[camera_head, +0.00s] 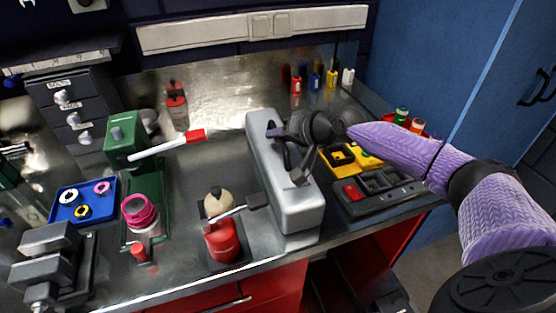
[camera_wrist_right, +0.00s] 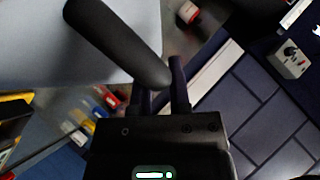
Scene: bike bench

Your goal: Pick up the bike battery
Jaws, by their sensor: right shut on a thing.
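The bike battery (camera_head: 275,178) is a long grey box near the middle of the bench, its near end close to the bench's front edge. My purple right arm comes in from the right, and my right gripper (camera_head: 287,152) is at the battery's top, shut on it. The exact contact is partly hidden by the gripper. In the right wrist view, the battery's pale grey side (camera_wrist_right: 50,45) fills the upper left, with a dark rounded bar across it by the fingers (camera_wrist_right: 163,95). I cannot tell whether the battery is clear of the bench. My left gripper is not in view.
A black tray (camera_head: 385,203) and yellow bins (camera_head: 345,157) lie to the right. A blue tray (camera_head: 70,218) and a vise (camera_head: 45,262) are at the left. Bare metal lies behind the red bottle.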

